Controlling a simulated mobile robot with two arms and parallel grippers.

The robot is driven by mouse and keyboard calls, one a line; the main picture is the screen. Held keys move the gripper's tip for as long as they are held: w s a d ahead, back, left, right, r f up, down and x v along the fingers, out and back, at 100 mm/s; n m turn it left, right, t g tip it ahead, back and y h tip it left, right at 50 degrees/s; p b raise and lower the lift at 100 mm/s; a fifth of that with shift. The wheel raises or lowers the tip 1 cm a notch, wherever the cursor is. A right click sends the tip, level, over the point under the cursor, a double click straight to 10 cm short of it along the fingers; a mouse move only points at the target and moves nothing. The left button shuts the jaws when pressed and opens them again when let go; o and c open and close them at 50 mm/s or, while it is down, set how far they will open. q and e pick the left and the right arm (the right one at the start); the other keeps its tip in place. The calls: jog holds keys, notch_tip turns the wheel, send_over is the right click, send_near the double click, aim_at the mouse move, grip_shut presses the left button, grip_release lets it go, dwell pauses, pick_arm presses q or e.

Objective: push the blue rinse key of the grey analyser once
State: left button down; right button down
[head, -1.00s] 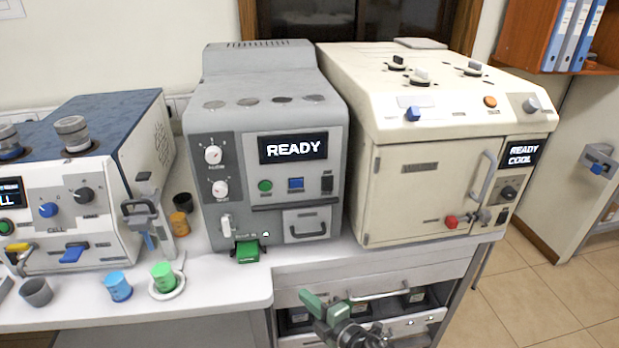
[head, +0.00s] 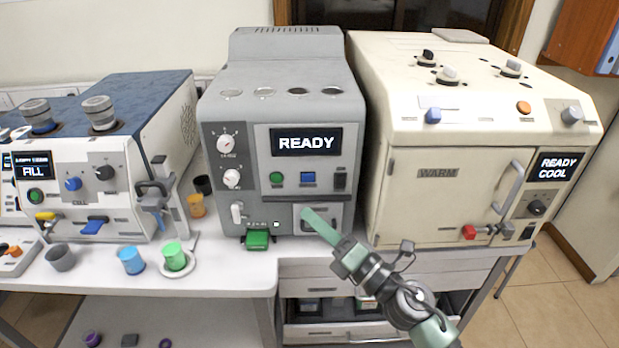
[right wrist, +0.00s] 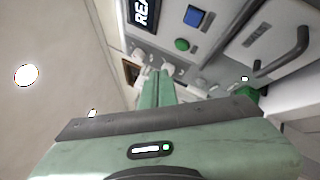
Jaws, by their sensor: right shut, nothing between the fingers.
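The grey analyser (head: 235,115) stands at the back middle of the bench, its screen reading READY. Its blue rinse key (head: 308,179) is a square button below the screen, right of a round green button (head: 277,179). In the right wrist view the blue key (right wrist: 193,16) shows at the top, with the green button below it. My right gripper (head: 308,214) is shut and empty, in front of the analyser's small drawer, below the blue key in the head view. The fingers (right wrist: 157,80) show together in the right wrist view. My left gripper is not in view.
A cream oven (head: 430,205) stands close on the right, with a handle and red knob. A blue-topped machine (head: 125,190) stands left. Grey, blue and green cups (head: 131,260) stand at the bench front. A green block (head: 257,240) sits at the analyser's base.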

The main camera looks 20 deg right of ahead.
aim_at(308, 178)
jog(key=shift+w, duration=0.15)
jog(key=w+d+b, duration=0.1)
jog(key=w+d, duration=0.1)
jog(key=w, duration=0.6)
jog(key=shift+d, duration=0.25)
jog(key=shift+w, duration=0.2)
dwell(1.7)
jog(key=shift+w+d, duration=0.1)
jog(key=shift+w, duration=0.2)
jog(key=shift+w+d+b, duration=0.15)
jog(key=shift+w+b, duration=0.15)
jog(key=shift+w, duration=0.1)
dwell(0.7)
jog(key=shift+s, duration=0.15)
jog(key=shift+s+a, duration=0.25)
jog(key=shift+s, duration=0.45)
jog(key=shift+p, duration=0.3)
